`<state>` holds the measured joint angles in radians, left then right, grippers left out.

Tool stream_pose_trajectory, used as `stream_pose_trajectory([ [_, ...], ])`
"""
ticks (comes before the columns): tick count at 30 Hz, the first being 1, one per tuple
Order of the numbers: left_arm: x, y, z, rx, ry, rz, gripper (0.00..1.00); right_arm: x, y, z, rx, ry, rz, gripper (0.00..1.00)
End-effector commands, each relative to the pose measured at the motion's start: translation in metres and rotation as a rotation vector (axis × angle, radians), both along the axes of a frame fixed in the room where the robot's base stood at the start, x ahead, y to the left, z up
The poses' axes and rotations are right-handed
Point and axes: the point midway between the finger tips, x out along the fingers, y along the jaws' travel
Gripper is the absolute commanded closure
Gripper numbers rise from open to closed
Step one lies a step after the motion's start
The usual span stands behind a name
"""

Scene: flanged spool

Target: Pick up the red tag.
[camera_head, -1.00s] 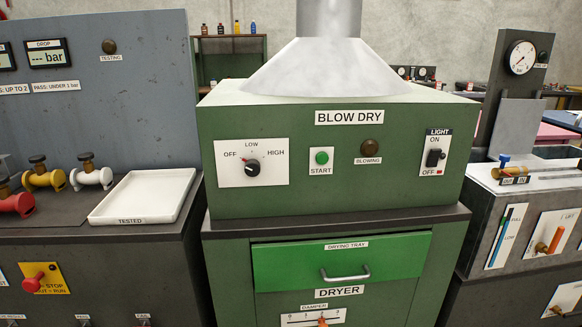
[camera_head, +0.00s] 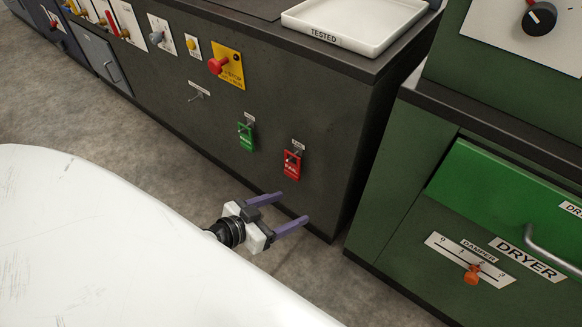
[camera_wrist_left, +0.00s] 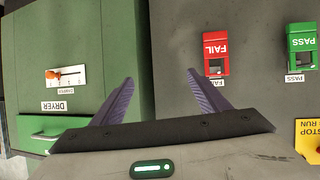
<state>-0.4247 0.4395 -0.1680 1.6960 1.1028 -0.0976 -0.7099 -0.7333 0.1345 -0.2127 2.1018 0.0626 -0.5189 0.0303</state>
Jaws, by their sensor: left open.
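The red tag (camera_head: 292,164), marked FAIL, hangs from a hook on the dark front of the bench. It also shows in the left wrist view (camera_wrist_left: 216,52), upside down, above and just right of the finger on the right. My left gripper (camera_head: 293,208) is open and empty, with its purple fingers pointing toward the bench front below the tag. In the left wrist view the fingers (camera_wrist_left: 158,85) are spread wide with nothing between them. The gripper is apart from the tag. My right gripper is not in view.
A green PASS tag (camera_head: 246,136) hangs left of the red one. A red stop button (camera_head: 218,64) on a yellow plate sits above. The green dryer (camera_head: 400,190) with drawer handle (camera_head: 555,250) and orange damper knob (camera_head: 472,274) stands at right. A white tray (camera_head: 350,40) tops the bench.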

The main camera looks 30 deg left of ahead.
Motion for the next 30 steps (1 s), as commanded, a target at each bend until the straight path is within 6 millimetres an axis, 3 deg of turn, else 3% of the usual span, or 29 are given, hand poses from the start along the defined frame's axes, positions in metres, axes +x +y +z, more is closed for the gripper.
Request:
stream_pose_trajectory([
  [1,0.016,0.024,-0.015,0.014,-0.031,0.034,0.31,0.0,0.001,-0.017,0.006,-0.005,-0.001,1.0],
  [3,0.031,0.052,-0.018,0.026,-0.062,0.082,0.31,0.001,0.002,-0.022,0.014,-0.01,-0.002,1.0],
  [6,0.046,0.083,-0.019,0.046,-0.09,0.138,0.31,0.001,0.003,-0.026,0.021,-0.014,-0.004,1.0],
  [9,0.055,0.1,-0.018,0.055,-0.102,0.173,0.31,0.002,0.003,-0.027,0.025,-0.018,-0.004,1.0],
  [13,0.071,0.107,-0.021,0.056,-0.109,0.189,0.31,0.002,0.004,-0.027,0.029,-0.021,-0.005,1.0],
  [30,0.134,0.099,-0.05,0.053,-0.107,0.187,0.31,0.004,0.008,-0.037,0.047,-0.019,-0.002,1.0],
])
